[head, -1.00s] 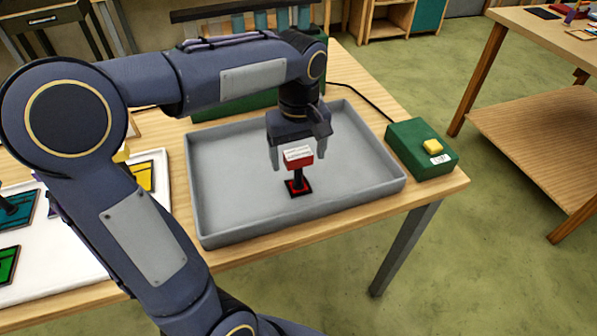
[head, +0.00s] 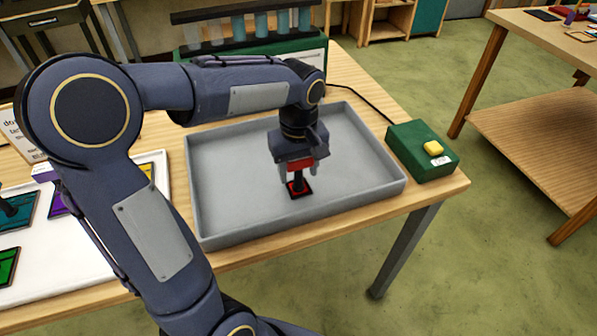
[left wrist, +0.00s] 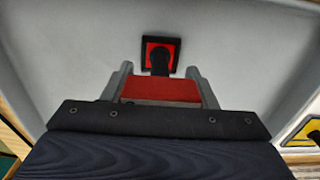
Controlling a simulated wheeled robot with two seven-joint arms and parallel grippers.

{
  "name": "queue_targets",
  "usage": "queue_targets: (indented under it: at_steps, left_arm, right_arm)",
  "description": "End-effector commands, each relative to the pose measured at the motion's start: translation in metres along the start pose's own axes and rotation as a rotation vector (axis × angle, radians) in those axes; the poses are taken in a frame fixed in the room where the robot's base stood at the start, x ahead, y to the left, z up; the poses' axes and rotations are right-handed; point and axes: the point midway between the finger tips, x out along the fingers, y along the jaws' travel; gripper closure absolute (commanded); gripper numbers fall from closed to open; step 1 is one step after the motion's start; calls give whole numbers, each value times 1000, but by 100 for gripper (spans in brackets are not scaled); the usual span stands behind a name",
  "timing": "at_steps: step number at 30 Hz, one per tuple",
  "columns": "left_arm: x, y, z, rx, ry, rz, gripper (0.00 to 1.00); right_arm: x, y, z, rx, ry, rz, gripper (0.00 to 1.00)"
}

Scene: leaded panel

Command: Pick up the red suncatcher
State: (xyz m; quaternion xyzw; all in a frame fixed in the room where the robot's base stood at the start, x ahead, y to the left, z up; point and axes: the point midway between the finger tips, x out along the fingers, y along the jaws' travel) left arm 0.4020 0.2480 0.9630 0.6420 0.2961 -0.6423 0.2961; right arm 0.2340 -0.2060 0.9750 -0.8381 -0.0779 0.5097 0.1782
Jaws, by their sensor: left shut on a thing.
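The red suncatcher (head: 300,188) is a small square red panel with a dark frame, standing on the floor of the grey tray (head: 228,222). A dark stem rises from it to a red block-shaped top. My left gripper (head: 301,170) is over it, pointing down, with its fingers shut on the red top. In the left wrist view the red top (left wrist: 160,89) lies between the two grey fingers, and the square base (left wrist: 161,54) shows beyond them. I cannot tell whether the base is lifted off the tray. My right gripper is not in view.
A green box with a yellow button (head: 432,147) stands right of the tray. A white board (head: 60,255) with several coloured panels lies at the left. A green rack with blue-tinted tubes (head: 262,24) stands behind. The rest of the tray is empty.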

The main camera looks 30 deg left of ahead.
Motion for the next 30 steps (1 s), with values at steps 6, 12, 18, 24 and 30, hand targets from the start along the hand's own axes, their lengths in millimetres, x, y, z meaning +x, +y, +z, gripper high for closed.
queue_targets:
  at_steps: [6,12,18,24,30]
  left_arm:
    - [-1,0,0,0,1,1,73]
    - [-13,1,-1,0,2,2,73]
    - [-44,-9,3,-2,5,5,73]
    - [-91,-45,18,-3,6,7,73]
    - [-112,-90,38,-3,4,5,73]
  right_arm:
    - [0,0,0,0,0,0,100]
    - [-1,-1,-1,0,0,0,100]
    - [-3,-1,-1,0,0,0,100]
    - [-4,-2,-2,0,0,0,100]
    - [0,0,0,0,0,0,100]
